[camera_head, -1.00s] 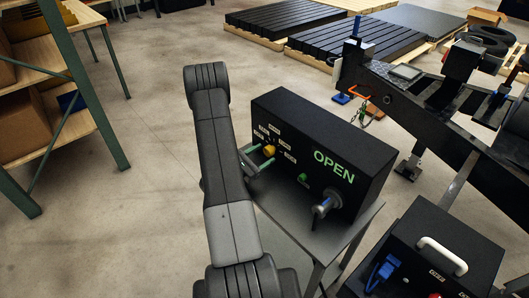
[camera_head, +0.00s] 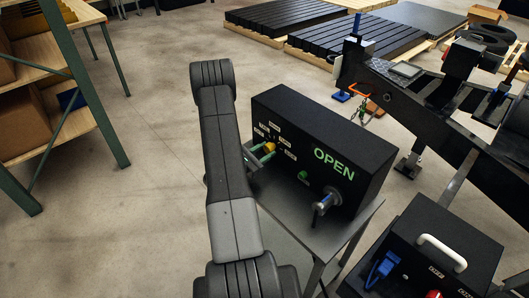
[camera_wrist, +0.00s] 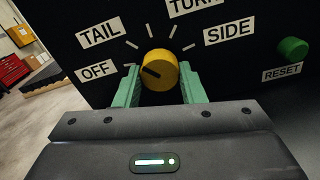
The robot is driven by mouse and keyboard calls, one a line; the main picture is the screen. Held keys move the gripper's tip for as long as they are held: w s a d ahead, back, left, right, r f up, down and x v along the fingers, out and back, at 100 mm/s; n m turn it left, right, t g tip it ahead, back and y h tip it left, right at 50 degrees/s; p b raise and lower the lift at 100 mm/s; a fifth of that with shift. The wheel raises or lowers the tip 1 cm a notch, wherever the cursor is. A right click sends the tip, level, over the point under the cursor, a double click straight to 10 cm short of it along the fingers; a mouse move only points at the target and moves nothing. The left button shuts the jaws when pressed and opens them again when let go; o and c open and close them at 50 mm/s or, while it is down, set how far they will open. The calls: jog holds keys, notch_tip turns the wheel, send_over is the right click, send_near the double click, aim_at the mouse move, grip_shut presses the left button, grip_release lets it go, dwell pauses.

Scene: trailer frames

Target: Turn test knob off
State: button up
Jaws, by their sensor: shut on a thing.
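The yellow test knob (camera_wrist: 160,66) is on the front of a black control box (camera_head: 335,138). In the wrist view its dark pointer mark points left and slightly up, toward the OFF label (camera_wrist: 97,71). TAIL, TURN and SIDE labels surround the rest of the dial. My gripper (camera_wrist: 161,84) is shut on the knob, with one green finger on its left side and one on its right. In the head view the knob (camera_head: 270,147) is partly hidden by my fingers.
A green RESET button (camera_wrist: 293,49) is right of the dial. A wooden shelf (camera_head: 50,130) stands at left.

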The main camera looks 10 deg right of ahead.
jog(key=shift+f, duration=0.1)
jog(key=n+b, duration=0.2)
jog(key=n, duration=0.1)
jog(key=shift+b, duration=0.35)
jog(key=shift+n+b, duration=0.9)
jog(key=shift+n, duration=1.4)
jog(key=o, duration=1)
jog(key=shift+s+a, duration=0.1)
jog(key=b+v, duration=0.2)
jog(key=v, duration=1.1)
jog(key=shift+a, duration=0.25)
